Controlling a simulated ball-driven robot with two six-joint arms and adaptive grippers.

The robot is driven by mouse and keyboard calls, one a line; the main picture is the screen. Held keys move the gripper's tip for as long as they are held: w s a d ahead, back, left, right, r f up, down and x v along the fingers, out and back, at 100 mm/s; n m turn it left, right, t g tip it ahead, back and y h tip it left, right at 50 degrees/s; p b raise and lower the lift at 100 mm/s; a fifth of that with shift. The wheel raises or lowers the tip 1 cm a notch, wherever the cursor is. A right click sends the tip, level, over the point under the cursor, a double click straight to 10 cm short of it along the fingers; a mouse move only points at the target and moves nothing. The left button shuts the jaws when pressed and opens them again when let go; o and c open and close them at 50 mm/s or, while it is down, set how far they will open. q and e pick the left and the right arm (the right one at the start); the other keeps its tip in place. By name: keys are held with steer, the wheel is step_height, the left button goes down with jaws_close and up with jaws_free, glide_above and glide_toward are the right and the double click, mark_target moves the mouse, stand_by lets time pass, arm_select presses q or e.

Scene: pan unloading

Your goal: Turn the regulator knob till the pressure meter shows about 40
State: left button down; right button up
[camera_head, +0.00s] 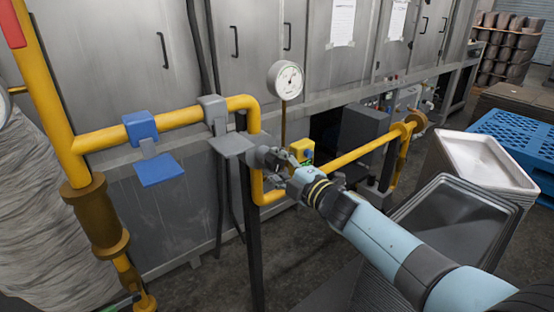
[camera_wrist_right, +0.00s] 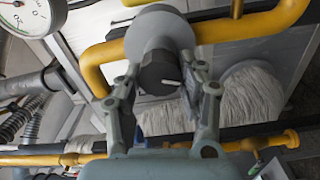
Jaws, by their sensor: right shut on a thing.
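The regulator is a rounded grey body (camera_wrist_right: 160,32) on the yellow pipe in the right wrist view. Its dark knob (camera_wrist_right: 158,74) faces the camera and has a short white mark. My right gripper (camera_wrist_right: 167,88) is shut on the knob, one finger on each side. In the head view my right gripper (camera_head: 274,163) reaches the pipe from the right, and its fingers largely hide the knob. The round white pressure meter (camera_head: 285,80) stands above on a thin stem; its needle is too small to read. The meter (camera_wrist_right: 28,14) is cut off in the wrist view. My left gripper is not in view.
A blue valve (camera_head: 141,127) and a grey valve (camera_head: 213,109) sit on the yellow pipe to the left. A yellow block (camera_head: 301,150) is just right of my gripper. Grey trays (camera_head: 450,225) and a blue pallet (camera_head: 515,140) stand at right. Metal cabinets line the back.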

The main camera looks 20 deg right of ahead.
steer(key=shift+m+p, duration=0.3)
steer(key=shift+m, duration=0.5)
steer(key=o, duration=1.2)
steer(key=shift+s+d, duration=0.1)
steer(key=shift+s, duration=0.1)
steer(key=v, duration=1.1)
steer(key=shift+s+d, duration=0.1)
steer(key=shift+s, duration=0.2)
